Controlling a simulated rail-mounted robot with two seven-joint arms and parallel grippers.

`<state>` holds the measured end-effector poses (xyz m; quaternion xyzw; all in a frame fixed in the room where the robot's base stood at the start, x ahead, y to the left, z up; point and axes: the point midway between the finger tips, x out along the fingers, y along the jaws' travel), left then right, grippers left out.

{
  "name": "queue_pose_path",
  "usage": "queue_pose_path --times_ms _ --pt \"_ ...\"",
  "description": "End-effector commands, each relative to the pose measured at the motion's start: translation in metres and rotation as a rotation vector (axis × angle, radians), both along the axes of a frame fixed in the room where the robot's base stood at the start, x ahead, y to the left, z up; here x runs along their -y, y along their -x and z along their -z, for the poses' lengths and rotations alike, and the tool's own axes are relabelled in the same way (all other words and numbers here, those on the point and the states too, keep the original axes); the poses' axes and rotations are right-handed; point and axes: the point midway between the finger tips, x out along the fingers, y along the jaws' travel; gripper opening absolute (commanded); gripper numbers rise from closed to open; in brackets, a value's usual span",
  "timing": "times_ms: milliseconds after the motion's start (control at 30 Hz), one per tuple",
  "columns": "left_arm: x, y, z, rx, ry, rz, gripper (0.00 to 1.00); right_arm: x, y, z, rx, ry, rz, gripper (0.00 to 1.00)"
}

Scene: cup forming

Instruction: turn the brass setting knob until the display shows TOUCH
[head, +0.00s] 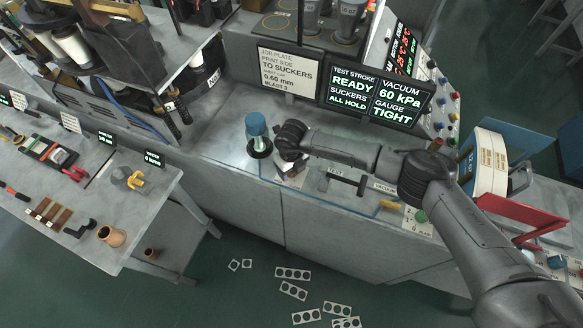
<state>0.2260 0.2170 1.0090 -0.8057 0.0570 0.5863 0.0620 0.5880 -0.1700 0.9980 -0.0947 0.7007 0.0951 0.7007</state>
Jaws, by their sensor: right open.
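The dark display (377,97) at the back reads VACUUM 60 kPa, GAUGE TIGHT, TEST STROKE READY and SUCKERS ALL HOLD. My right gripper (287,163) points down at the machine's front ledge, just right of a blue-topped post (257,133). It is open, and its fingers are small and partly hidden by the hand. I cannot make out a brass knob under it. A brass-yellow piece (391,204) lies by the 2-1-0 BLAST scale, clear of the gripper. Another yellow fitting (134,181) stands on the left bench. My left gripper is out of view.
A white job plate (288,70) stands left of the display. A TEST bar handle (347,179) is right of my gripper, under my arm. A red frame (528,208) is at right. Punched pieces (293,273) lie on the floor.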

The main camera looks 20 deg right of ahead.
Motion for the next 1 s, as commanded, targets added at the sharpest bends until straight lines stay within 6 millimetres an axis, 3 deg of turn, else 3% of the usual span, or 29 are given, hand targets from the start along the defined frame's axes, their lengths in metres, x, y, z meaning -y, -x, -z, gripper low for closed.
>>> queue_pose_path --times_ms 367,900,1000 --pt "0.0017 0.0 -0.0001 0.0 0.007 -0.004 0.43 -0.0002 0.0001 0.0039 0.0 0.0 0.0 0.63" --pt "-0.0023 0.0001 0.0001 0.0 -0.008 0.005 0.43 -0.0002 0.0 0.0035 0.0 0.0 0.0 0.14" --pt "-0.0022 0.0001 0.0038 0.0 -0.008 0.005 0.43 -0.0001 -0.0003 0.0051 0.001 0.001 -0.021 0.14"
